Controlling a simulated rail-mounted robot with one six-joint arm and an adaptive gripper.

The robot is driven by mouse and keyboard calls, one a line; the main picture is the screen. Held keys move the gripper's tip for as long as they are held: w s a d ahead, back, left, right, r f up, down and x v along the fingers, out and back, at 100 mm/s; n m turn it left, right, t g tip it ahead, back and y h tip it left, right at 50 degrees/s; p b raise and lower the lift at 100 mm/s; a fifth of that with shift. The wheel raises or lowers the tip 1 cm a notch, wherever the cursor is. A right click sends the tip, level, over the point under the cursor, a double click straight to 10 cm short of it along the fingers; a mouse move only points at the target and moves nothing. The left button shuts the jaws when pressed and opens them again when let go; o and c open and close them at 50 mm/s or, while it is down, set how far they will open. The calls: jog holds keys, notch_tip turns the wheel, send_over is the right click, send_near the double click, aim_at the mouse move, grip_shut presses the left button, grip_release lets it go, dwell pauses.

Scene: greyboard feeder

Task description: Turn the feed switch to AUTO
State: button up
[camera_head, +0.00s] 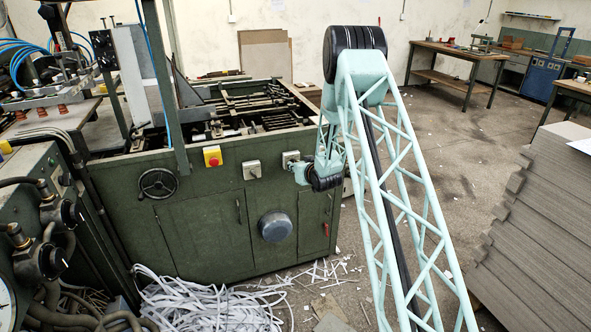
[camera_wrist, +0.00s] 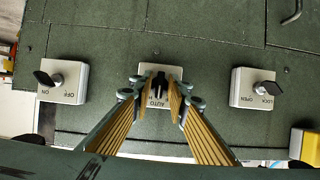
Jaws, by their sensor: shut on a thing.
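The feed switch (camera_wrist: 160,69) is a pale square plate with a dark knob on the green machine front. Its AUTO label shows in the wrist view, and a second label is mostly hidden by the fingers. The same plate shows in the head view (camera_head: 290,157), beside my wrist. My gripper (camera_wrist: 162,92) has its yellow ribbed fingers on both sides of the dark knob and is shut on it. The knob appears roughly in line with the fingers; its exact pointing is hard to tell. In the head view, my gripper's fingers are hidden or too small to make out.
A LOCK/OPEN switch (camera_wrist: 253,88) and an OFF/ON switch (camera_wrist: 63,81) flank the feed switch. A yellow box with a red button (camera_head: 212,156) and a handwheel (camera_head: 158,183) are on the machine front. Paper strips (camera_head: 205,300) lie on the floor; grey board stacks (camera_head: 540,220) stand right.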

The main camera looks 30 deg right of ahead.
jog(key=shift+w+r, duration=0.15)
jog(key=shift+w, duration=0.05)
dwell(0.3)
jog(key=o, duration=0.5)
jog(key=shift+c, duration=0.2)
jog(key=shift+o, duration=0.3)
jog(key=shift+s, duration=0.1)
jog(key=v, duration=1.1)
jog(key=shift+s+a, duration=0.15)
jog(key=shift+s, duration=0.2)
jog(key=shift+r, duration=0.15)
